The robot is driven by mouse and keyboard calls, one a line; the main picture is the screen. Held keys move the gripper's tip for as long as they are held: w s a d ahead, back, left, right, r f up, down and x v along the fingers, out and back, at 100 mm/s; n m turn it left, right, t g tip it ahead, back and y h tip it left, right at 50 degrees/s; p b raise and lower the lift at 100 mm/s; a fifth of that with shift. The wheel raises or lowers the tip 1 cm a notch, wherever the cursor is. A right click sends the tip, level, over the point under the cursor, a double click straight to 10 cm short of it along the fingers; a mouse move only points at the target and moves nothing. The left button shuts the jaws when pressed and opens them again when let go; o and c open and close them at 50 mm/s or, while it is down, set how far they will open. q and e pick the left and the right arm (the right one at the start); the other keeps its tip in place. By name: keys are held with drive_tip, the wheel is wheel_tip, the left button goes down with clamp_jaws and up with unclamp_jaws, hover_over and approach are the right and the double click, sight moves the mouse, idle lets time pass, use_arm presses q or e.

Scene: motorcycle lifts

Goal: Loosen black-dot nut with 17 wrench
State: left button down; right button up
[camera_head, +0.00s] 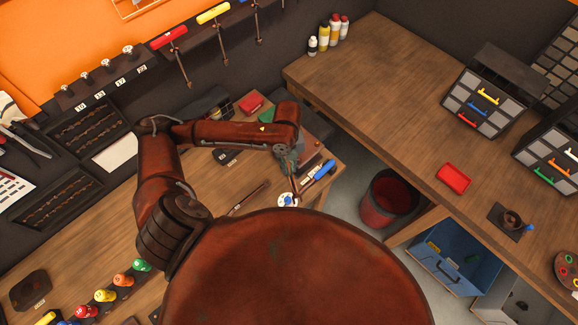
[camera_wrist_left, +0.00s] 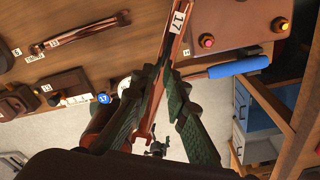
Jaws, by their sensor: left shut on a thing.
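My left gripper (camera_head: 290,180) is over the workbench near its right end. In the left wrist view its green fingers (camera_wrist_left: 160,100) are shut on a red-brown wrench (camera_wrist_left: 171,50) with a white 17 tag. The wrench extends away from the fingers across the bench edge. I cannot make out a black-dot nut in either view. My right gripper is not in view.
A blue-handled tool (camera_head: 325,169) lies close to the gripper; its handle (camera_wrist_left: 238,67) shows in the wrist view. Another wrench (camera_head: 248,198) lies on the bench (camera_head: 215,190). A red bin (camera_head: 388,198) stands below, between the benches. The right bench (camera_head: 380,85) has free room.

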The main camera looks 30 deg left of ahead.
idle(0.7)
use_arm(q)
drive_tip(key=shift+d+p, duration=0.1)
drive_tip(key=shift+p, duration=0.4)
drive_tip(key=shift+f, duration=0.4)
idle(0.3)
drive_tip(key=shift+s+f+p, duration=0.1)
drive_tip(key=shift+f+p, duration=0.5)
drive_tip(key=shift+p, duration=0.75)
idle(2.0)
drive_tip(key=shift+w+d+r+n+p, duration=0.15)
drive_tip(key=shift+w+d+n+p, duration=0.15)
drive_tip(key=shift+w+n+p, duration=0.15)
drive_tip(key=shift+w+d+n+p, duration=0.75)
drive_tip(key=shift+w+n+p, duration=0.1)
drive_tip(key=shift+w+n, duration=0.15)
